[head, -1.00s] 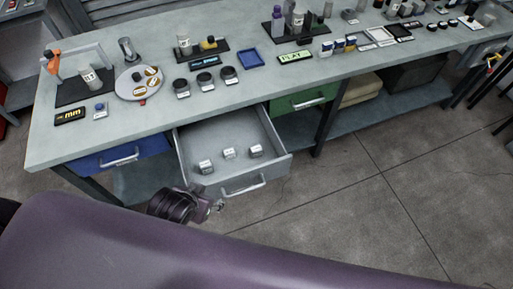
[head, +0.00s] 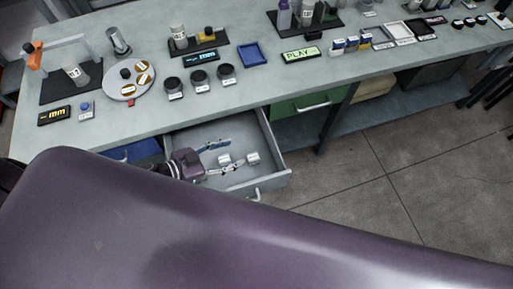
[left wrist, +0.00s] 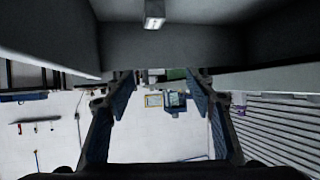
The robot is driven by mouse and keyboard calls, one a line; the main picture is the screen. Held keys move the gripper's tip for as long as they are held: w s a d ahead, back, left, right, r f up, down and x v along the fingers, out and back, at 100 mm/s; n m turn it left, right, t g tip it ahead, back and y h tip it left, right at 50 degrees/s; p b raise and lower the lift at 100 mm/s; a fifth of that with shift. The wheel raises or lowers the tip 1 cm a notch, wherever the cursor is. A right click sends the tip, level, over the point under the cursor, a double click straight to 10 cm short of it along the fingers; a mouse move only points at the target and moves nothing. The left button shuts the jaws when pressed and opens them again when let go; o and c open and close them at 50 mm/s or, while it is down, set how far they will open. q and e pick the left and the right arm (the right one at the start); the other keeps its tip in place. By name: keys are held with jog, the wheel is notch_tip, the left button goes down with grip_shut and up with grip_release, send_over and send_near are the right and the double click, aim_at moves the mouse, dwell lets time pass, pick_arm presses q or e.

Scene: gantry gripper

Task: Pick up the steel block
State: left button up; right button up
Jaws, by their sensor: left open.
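Two small steel blocks show in the open grey drawer in the head view: one near the middle (head: 225,160) and one to its right (head: 253,158). My left gripper (head: 233,153) reaches over the drawer from the left, open and empty. In the picture, the middle block appears between its fingers; I cannot tell the height gap. In the left wrist view one block (left wrist: 154,14) shows at the top edge, beyond the spread fingers (left wrist: 161,77). A third block is not visible now. My right gripper is not in view.
The workbench (head: 205,105) overhangs behind, carrying jars, a round tray (head: 117,90) and a blue tray (head: 251,55). A green drawer (head: 305,103) is to the right. The floor at right is clear.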

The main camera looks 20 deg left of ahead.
pick_arm(q)
jog(key=b, duration=0.3)
send_near(248, 159)
jog(key=w+d+r, duration=0.2)
jog(key=f+b, duration=0.2)
jog(key=b, duration=0.1)
jog(key=f+b, duration=0.1)
jog(key=shift+s+a+f+g+h, duration=0.25)
jog(key=shift+f+g+h, duration=0.05)
jog(key=shift+f, duration=0.1)
jog(key=shift+w+f, duration=0.1)
jog(key=shift+w+d+f, duration=0.15)
jog(key=shift+w+d, duration=0.05)
jog(key=shift+w, duration=0.05)
jog(key=shift+x, duration=1.15)
jog(key=x, duration=0.4)
jog(key=shift+w+d, duration=0.25)
jog(key=shift+w, duration=0.25)
jog(key=shift+c, duration=0.6)
grip_shut()
